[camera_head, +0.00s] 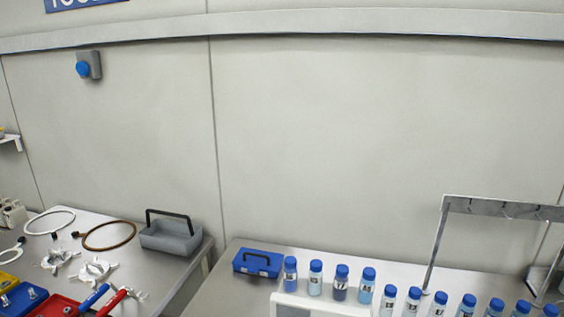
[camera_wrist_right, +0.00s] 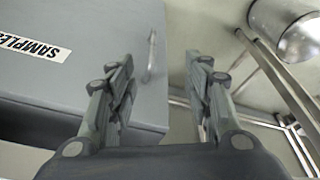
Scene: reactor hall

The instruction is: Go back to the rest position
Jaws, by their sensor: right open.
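My right gripper (camera_wrist_right: 162,95) shows in the right wrist view. Its two grey fingers are spread apart with nothing between them. To the left of the fingers is a grey cabinet (camera_wrist_right: 60,90) with a "SAMPLES" label (camera_wrist_right: 38,47) and a slim handle (camera_wrist_right: 150,57). The left finger overlaps the cabinet front in the picture; I cannot tell whether they touch. Neither gripper shows in the head view, and my left gripper is in no view.
In the head view, several blue-capped bottles (camera_head: 315,278) and a blue case (camera_head: 258,263) stand on the right bench. A metal rack (camera_head: 437,245) is at the right. A grey toolbox (camera_head: 170,238) and hoses sit on the left bench. Metal legs (camera_wrist_right: 280,75) flank the right gripper.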

